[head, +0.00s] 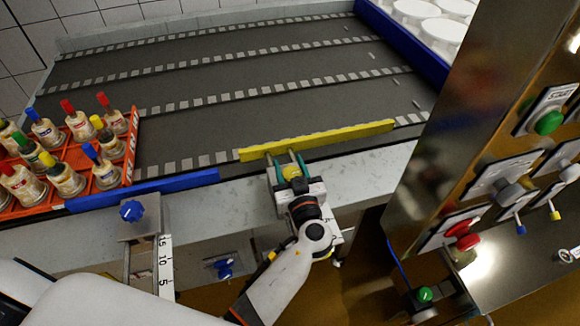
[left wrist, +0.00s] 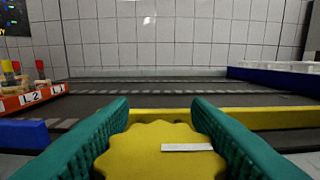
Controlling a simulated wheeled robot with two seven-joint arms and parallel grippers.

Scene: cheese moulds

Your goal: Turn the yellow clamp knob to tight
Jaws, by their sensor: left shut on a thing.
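The yellow clamp knob (left wrist: 150,155) has a scalloped edge and a white mark line on its top, lying level to the right of centre in the left wrist view. In the head view the knob (head: 291,172) shows small at the front edge of the conveyor, in front of the yellow guide rail (head: 320,140). My left gripper (head: 287,160) has its green fingers on both sides of the knob and is shut on it. The fingers also fill the sides of the left wrist view (left wrist: 155,130). My right gripper is not in view.
A blue clamp knob (head: 132,211) sits on a bracket with a scale at the left. A blue rail (head: 142,190) and an orange crate (head: 127,165) of bottles stand left. A steel control panel (head: 480,140) with buttons and switches rises at the right.

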